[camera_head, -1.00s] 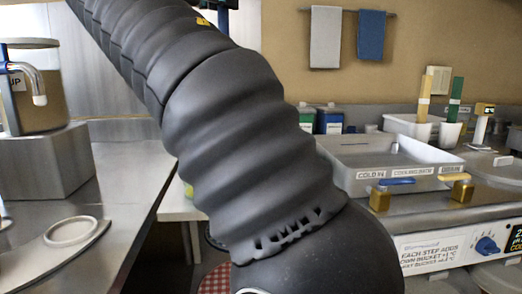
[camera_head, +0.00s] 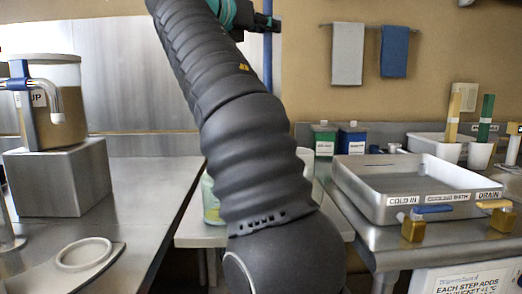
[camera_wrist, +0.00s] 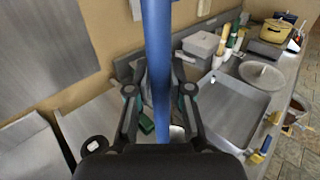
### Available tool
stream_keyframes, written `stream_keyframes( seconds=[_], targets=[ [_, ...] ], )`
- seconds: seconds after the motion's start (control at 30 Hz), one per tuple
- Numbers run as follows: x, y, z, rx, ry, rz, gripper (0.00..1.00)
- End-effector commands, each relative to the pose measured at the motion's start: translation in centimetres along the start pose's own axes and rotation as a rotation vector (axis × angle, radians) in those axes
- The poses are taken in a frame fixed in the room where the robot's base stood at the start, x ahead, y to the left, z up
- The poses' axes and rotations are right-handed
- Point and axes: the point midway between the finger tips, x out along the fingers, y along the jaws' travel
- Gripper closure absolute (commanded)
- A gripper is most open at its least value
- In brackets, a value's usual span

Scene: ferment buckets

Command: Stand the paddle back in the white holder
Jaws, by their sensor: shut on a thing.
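The paddle shows as a blue shaft (camera_head: 268,62), upright in the head view; its lower end is hidden behind my arm. My gripper (camera_head: 266,22) is shut on this shaft at the top of the head view. In the wrist view the blue shaft (camera_wrist: 157,50) runs down between the two fingers of my gripper (camera_wrist: 161,85). Two white cups, one with a yellow upright piece (camera_head: 448,152) and one with a green one (camera_head: 480,155), stand at the far right, well away from the shaft. I cannot tell which white piece is the holder.
A steel basin (camera_head: 400,200) with taps is at the right. Green (camera_head: 324,138) and blue (camera_head: 352,138) boxes stand behind it. At the left, a tan-filled vessel (camera_head: 55,110) sits on a steel block (camera_head: 60,180), with a pale ring (camera_head: 83,254) in front. A white table (camera_head: 200,235) lies between.

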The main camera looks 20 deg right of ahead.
Motion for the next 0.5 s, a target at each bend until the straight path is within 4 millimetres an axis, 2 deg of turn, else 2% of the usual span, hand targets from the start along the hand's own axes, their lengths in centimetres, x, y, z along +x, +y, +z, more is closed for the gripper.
stream_keyframes(
  seconds=[0.03, 0.2, 0.33, 0.5],
  targets=[
    [2.2, 0.2, -0.1, 0.002, 0.001, -0.008, 1.00],
    [7.8, 0.4, -0.3, 0.007, -0.004, -0.003, 1.00],
    [10.8, 0.1, -0.4, 0.012, -0.011, -0.001, 1.00],
    [12.6, 0.0, -0.5, 0.016, -0.017, 0.003, 1.00]
  ],
)
